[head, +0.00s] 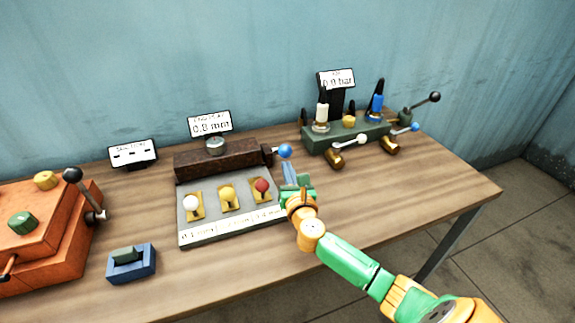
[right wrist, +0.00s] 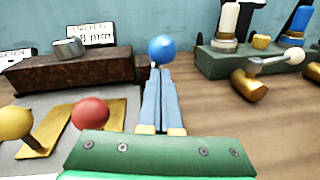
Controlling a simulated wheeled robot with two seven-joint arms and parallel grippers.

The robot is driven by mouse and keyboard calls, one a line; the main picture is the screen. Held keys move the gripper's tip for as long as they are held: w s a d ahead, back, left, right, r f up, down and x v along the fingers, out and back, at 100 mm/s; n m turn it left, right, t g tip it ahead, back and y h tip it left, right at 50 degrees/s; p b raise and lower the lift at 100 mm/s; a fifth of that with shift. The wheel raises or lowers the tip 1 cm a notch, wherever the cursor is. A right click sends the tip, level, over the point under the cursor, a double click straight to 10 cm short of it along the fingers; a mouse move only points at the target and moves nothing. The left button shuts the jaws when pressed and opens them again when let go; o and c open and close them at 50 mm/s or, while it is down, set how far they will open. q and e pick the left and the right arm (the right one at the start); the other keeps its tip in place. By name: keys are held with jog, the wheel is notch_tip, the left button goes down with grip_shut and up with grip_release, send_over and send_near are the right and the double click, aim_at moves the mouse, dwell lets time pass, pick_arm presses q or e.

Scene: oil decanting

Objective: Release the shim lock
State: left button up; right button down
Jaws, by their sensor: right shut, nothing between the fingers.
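A blue ball knob (head: 285,151) sits at the right end of a dark rusty bar (head: 222,158) on the grey shim panel (head: 210,232). No label in view marks it as the shim lock. My right gripper (head: 288,165) is shut and empty, with its fingers pointing at the knob. In the right wrist view the blue fingers (right wrist: 161,85) lie together and their tips are just below the blue knob (right wrist: 162,48). I cannot tell whether they touch it. The panel carries white (head: 191,203), yellow (head: 228,192) and red (head: 261,185) knobs on brass plates. My left gripper is not in view.
A sign (head: 209,123) behind the bar reads 0.8 mm. A green manifold (head: 345,137) with brass valves stands at the back right. The table's right end is bare.

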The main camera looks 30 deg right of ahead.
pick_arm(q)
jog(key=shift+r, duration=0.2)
pick_arm(e)
jog(key=shift+w+d+r, duration=0.1)
jog(key=shift+w+r, duration=0.05)
jog(key=shift+r, duration=0.15)
